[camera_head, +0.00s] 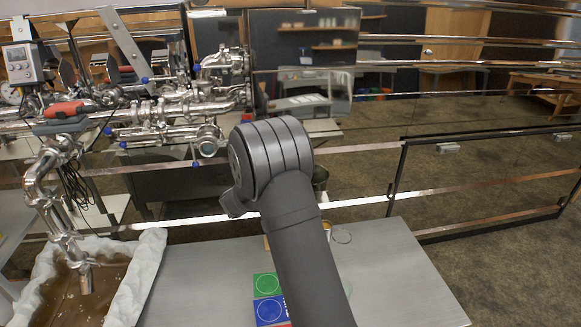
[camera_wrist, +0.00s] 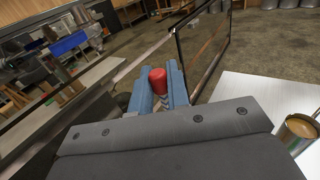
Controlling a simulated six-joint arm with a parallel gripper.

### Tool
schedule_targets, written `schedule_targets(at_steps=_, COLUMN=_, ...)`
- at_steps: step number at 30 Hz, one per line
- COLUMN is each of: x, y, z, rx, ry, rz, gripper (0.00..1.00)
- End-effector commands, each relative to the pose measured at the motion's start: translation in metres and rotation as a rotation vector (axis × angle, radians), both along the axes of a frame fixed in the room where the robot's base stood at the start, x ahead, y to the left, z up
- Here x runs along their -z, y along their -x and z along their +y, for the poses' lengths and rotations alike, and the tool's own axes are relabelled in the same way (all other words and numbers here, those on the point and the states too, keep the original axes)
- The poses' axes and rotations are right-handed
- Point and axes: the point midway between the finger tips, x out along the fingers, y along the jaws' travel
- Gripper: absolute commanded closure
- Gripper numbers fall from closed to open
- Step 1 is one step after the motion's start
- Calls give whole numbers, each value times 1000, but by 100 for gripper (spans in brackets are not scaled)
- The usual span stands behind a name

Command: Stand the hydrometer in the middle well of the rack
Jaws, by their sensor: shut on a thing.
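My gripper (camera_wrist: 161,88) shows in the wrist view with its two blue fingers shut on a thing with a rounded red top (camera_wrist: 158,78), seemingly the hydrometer. Its lower part is mostly hidden between the fingers and behind the gripper body. In the head view my own dark arm hides the gripper and the held thing. A green square (camera_head: 266,286) and a blue square (camera_head: 270,310), each with a pale circle, lie on the grey table beside my arm. I cannot tell whether they belong to the rack; no wells can be made out.
The grey table (camera_head: 400,275) is mostly bare right of my arm. A jar of brown liquid (camera_wrist: 297,132) stands on it. A white-rimmed brown basin (camera_head: 150,265) and metal pipework (camera_head: 160,108) stand at left.

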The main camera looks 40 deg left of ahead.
Motion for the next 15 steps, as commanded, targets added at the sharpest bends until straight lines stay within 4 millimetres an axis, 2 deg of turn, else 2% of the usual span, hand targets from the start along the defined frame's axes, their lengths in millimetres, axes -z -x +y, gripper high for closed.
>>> schedule_targets(at_steps=15, x=37, y=0, z=0, rx=-1, ry=2, rz=0, gripper=99)
